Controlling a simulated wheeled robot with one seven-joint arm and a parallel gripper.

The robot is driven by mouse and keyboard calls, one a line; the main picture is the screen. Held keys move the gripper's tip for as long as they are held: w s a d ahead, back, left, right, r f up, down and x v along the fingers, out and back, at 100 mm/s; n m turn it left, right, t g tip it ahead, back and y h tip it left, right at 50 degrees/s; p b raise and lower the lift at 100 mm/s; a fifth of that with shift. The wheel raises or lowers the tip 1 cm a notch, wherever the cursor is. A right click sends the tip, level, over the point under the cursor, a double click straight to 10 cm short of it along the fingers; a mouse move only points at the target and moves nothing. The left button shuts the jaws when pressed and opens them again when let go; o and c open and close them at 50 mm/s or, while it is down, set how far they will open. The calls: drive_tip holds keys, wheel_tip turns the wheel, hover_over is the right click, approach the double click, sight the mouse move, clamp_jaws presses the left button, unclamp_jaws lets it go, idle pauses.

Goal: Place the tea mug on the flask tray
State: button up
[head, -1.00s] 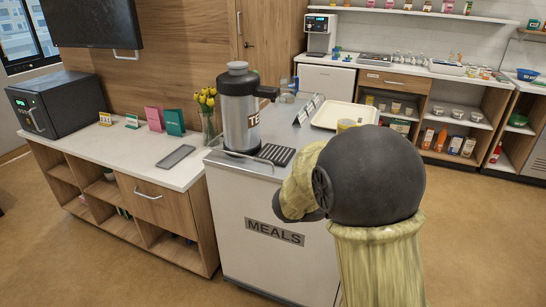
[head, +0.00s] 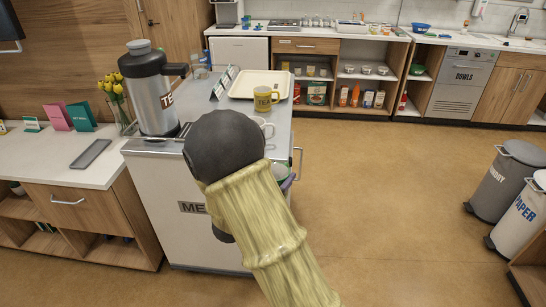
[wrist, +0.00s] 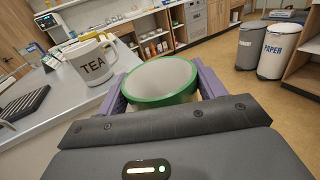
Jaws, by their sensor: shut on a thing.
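My gripper (wrist: 160,88) is shut on a white round vessel with a green rim (wrist: 158,78), held beside the trolley's right side; a sliver of it also shows in the head view (head: 280,169). A white mug marked TEA (wrist: 92,62) stands upright on the trolley, left of my gripper; in the head view the white mug (head: 268,127) is partly hidden by my arm. The flask (head: 150,92) stands at the trolley's left; a black slatted drip tray (wrist: 24,103) shows in the wrist view.
The trolley (head: 165,200) has a handle on its right side. The cream tray (head: 243,84) lies at its back, beside small dark signs (head: 222,82). Open floor lies to the right, with two bins (head: 508,180) beyond. A counter (head: 60,160) adjoins the left.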

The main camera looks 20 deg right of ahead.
drive_tip(key=a+f+n+t+y, duration=0.1)
drive_tip(key=f, duration=0.1)
drive_tip(key=w+f+n+t+y, duration=0.1)
drive_tip(key=f, duration=0.2)
drive_tip(key=a+f+n+t+y, duration=0.1)
drive_tip(key=f+y, duration=0.1)
drive_tip(key=f, duration=0.1)
drive_tip(key=shift+w+a+f+n, duration=0.2)
drive_tip(key=shift+a+f+n, duration=0.05)
drive_tip(key=shift+a+n, duration=0.05)
wheel_tip(320, 180, down, 8)
drive_tip(key=a+n+t+y, duration=0.2)
drive_tip(key=y, duration=0.2)
drive_tip(key=shift+s+n, duration=0.3)
drive_tip(key=shift+s, duration=0.15)
